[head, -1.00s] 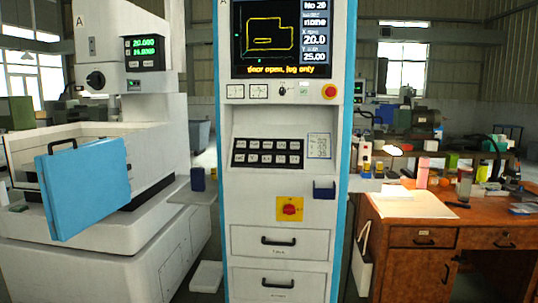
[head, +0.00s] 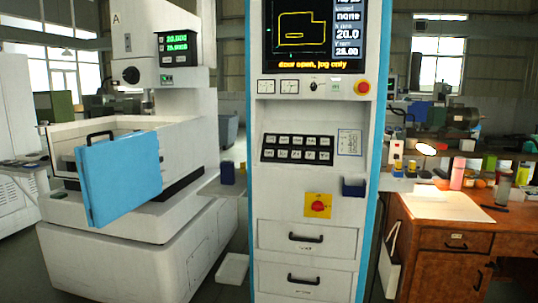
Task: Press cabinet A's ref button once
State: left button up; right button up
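Cabinet A (head: 285,207) stands upright near the middle of the head view, white with blue side edges. Its screen (head: 314,35) shows a yellow outline and the words "door open, jog only". The key labels are too small to read, so I cannot tell which one is ref. Neither of my grippers shows.
Left of the cabinet stands the white machine marked A (head: 175,115), its blue door (head: 121,178) swung open. A red switch on a yellow plate (head: 318,205) and drawers are below the keypad. A wooden desk (head: 440,242) with a lit lamp (head: 426,149) stands right. A pale block (head: 232,268) lies on the floor.

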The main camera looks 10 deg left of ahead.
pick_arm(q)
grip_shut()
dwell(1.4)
